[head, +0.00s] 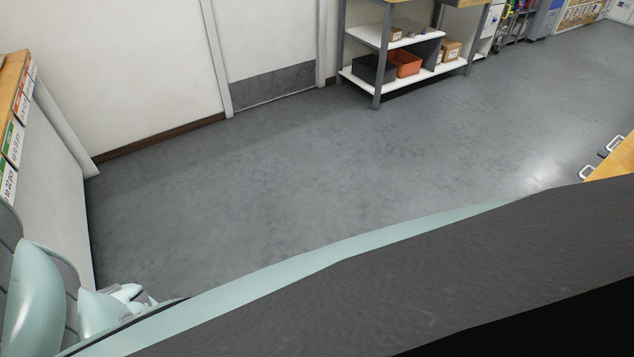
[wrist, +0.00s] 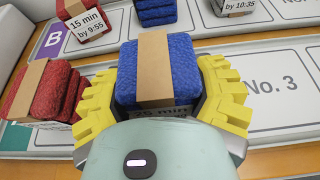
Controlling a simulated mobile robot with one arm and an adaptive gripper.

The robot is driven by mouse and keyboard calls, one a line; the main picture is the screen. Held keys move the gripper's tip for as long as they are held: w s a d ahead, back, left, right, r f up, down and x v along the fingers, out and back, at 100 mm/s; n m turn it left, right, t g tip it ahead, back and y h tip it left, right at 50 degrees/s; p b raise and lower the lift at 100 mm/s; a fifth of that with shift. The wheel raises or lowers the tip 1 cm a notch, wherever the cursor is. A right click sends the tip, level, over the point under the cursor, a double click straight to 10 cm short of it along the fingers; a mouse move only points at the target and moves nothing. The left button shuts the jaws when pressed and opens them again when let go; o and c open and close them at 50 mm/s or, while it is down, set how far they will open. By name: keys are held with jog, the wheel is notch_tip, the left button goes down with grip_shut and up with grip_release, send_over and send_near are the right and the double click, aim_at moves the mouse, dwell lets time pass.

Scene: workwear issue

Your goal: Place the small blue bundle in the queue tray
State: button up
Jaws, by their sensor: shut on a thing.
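In the wrist view my gripper (wrist: 166,98) has its yellow fingers shut on a blue bundle (wrist: 182,62). The bundle is folded cloth with a brown paper band, and a label reading "25 min" is partly hidden by my gripper. I cannot tell whether it is lifted clear of the surface below. I cannot make out which surface is the queue tray. White strips marked "B" and "No. 3" (wrist: 275,85) lie around my gripper. The head view does not show my fingers or the bundle.
A red bundle (wrist: 45,92) is close on the left, and another red bundle (wrist: 82,18) labelled "15 min by 9:55" lies behind it. In the head view, a labelled counter (head: 14,95) stands left. A shelf unit (head: 378,75) with bins stands at the back. The grey floor (head: 300,160) is clear.

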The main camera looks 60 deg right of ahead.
jog(key=shift+w+f, duration=0.15)
jog(key=shift+f, duration=0.15)
jog(key=o, duration=1.3)
jog(key=shift+d+r, duration=0.15)
jog(key=shift+r, duration=0.1)
jog(key=p+v, duration=0.1)
jog(key=v, duration=0.8)
jog(key=shift+d+f+p, duration=0.1)
jog(key=shift+p, duration=0.25)
jog(key=shift+b+v, duration=0.7)
jog(key=shift+v, duration=0.6)
